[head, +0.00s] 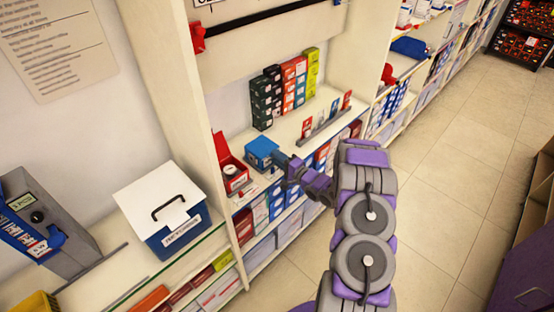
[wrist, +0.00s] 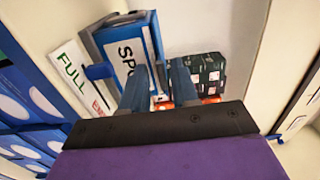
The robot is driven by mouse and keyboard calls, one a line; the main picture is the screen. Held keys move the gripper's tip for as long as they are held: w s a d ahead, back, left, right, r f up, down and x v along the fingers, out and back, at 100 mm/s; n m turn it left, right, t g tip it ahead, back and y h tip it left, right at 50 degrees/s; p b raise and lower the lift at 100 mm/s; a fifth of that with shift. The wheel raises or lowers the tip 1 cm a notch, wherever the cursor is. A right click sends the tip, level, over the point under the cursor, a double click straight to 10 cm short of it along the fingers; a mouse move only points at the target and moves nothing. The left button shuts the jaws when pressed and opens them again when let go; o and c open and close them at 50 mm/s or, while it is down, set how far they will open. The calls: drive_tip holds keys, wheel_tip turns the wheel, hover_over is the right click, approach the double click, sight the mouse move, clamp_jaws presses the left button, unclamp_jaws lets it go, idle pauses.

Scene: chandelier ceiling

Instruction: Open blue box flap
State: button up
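A small blue box (head: 262,151) stands on the shelf beside the open red box. Its top looks covered in the head view. In the wrist view the blue box (wrist: 124,42) shows a white label with black letters, partly hidden by my finger, and a small blue tab sticks out at its left side. My gripper (head: 283,161) is just right of the box in the head view. In the wrist view my gripper (wrist: 160,72) has its two fingers apart with nothing seen between them. One finger overlaps the label; I cannot tell whether it touches.
A red box (head: 231,162) with its lid up sits left of the blue box. A white card (wrist: 78,72) reading "FULL" lies beside the blue box. Stacked small cartons (head: 266,98) stand behind. A larger blue box with a white lid (head: 158,196) is at left. The floor at right is clear.

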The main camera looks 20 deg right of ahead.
drive_tip(key=shift+w, duration=0.2)
drive_tip(key=shift+a, duration=0.1)
clamp_jaws()
idle(1.3)
